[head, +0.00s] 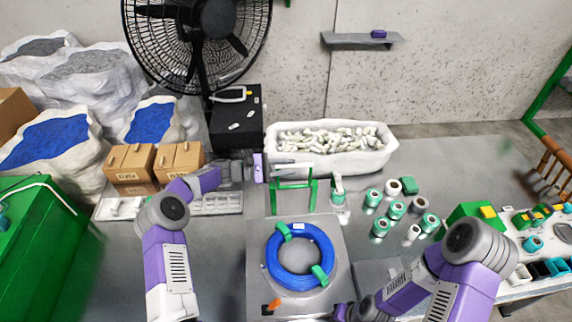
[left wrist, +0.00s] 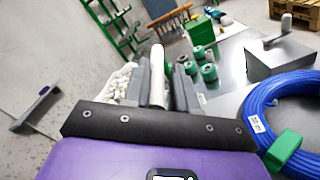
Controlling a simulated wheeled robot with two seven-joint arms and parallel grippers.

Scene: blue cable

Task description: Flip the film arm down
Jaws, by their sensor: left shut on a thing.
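The film arm is a green frame (head: 296,184) standing behind the coil station; the part near my gripper is small and partly hidden. My left gripper (head: 290,170) reaches it from the left at its top. In the left wrist view its fingers (left wrist: 158,90) are shut on a pale, rod-like part (left wrist: 157,68), seemingly of the film arm. The blue cable coil (head: 271,267) lies flat on the grey station plate (head: 333,232), with green clips on it; it also shows in the left wrist view (left wrist: 257,107). My right gripper (head: 344,312) is at the bottom edge, its fingers hidden.
A white tub (head: 380,155) of pale pieces stands behind the frame. Green-and-white spools (head: 396,210) stand to the right. Cardboard boxes (head: 130,163) and a white tray (head: 118,208) are at left. A black fan (head: 200,40) stands at the back.

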